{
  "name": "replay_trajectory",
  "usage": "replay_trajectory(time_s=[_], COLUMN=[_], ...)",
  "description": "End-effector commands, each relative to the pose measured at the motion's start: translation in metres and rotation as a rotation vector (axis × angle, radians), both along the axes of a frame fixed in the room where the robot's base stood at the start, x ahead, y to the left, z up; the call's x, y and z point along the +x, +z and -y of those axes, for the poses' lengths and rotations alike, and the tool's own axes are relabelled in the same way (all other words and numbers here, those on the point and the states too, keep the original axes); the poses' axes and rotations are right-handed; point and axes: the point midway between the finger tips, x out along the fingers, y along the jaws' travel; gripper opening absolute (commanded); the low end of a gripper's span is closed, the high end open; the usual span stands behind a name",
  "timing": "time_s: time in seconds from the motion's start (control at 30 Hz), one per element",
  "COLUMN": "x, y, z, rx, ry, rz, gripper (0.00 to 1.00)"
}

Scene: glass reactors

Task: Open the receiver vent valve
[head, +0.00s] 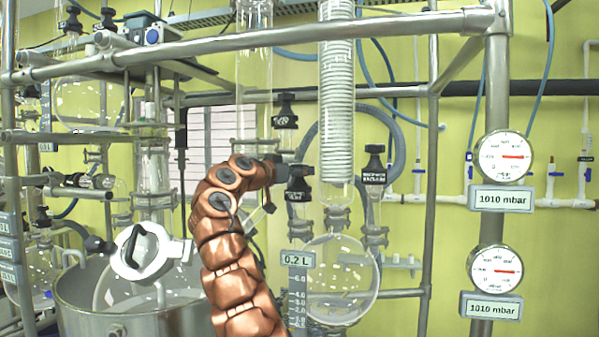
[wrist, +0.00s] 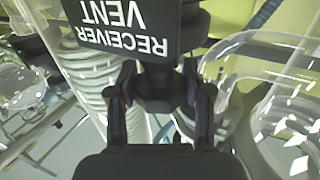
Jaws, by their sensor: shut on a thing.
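The receiver vent valve (wrist: 135,28) fills the top of the wrist view. It has a black block with white lettering "RECEIVER VENT", which appears upside down, and a black knob. My gripper (wrist: 163,92) is shut on the knob, with one dark finger on each side. In the head view the valve (head: 298,184) is a small black fitting above the round receiver flask (head: 340,280). My gripper (head: 281,172) reaches it from the left at the end of my copper-coloured arm. The knob's turn angle is unclear.
A similar black valve (head: 374,172) stands to the right, and another (head: 286,110) is above. The coiled glass condenser (head: 337,100) is close by. Metal frame bars (head: 250,43) cross overhead. Two gauges (head: 503,157) at the right both carry 1010 mbar labels.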

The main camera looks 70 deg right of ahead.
Motion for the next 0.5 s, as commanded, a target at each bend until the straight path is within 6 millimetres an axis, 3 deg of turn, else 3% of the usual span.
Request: replay_trajectory(time_s=[0.5], x=[0.0004], y=[-0.0020], z=[-0.0006], rx=[-0.004], ry=[0.053], rz=[0.001], gripper=[0.15])
